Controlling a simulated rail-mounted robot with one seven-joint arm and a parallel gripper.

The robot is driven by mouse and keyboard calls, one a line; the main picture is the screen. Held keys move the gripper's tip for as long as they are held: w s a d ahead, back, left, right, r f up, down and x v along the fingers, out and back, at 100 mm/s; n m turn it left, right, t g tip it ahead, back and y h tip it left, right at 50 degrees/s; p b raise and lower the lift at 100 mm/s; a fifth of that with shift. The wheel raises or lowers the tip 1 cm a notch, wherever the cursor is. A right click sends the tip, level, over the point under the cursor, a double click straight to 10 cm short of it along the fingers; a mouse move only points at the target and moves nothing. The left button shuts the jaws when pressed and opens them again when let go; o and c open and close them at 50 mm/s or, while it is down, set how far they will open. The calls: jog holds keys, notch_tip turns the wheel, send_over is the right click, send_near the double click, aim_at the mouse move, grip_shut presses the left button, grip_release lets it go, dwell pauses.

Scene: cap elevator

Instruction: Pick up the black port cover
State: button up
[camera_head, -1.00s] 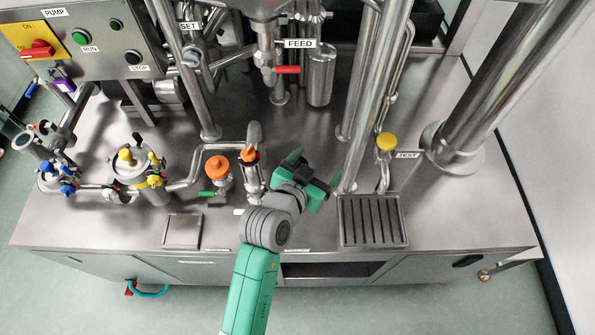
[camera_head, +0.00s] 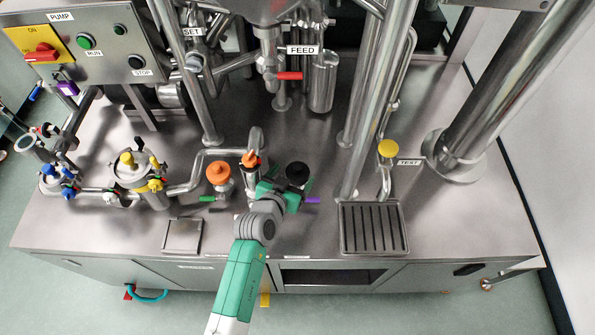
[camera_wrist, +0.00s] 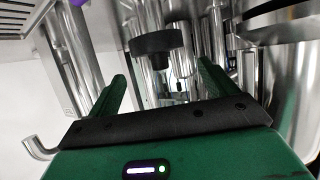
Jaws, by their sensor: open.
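The black port cover (camera_head: 297,171) is a round black cap on top of a steel port, to the right of the two orange-topped ports. In the wrist view the cover (camera_wrist: 157,43) appears as a black disc on a steel stem, seen from the side. My gripper (camera_head: 286,187) is at the port, with its green fingers beside the cover. In the wrist view my gripper (camera_wrist: 161,72) is open and empty, and the cover lies between and beyond the fingertips. I cannot tell whether a finger touches it.
Orange-topped ports (camera_head: 218,173) stand close on the left. A purple handle (camera_head: 312,200) sticks out by the cover. A steel column (camera_head: 362,130) rises to the right, near a yellow-capped tap (camera_head: 388,149). A slotted drain tray (camera_head: 373,229) lies at front right.

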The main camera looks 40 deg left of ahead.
aim_at(296, 171)
jog(key=x, duration=0.5)
jog(key=shift+s+f+b, duration=0.1)
jog(key=shift+b, duration=0.2)
jog(key=c, duration=1)
notch_tip(296, 171, up, 18)
jog(key=p, duration=0.3)
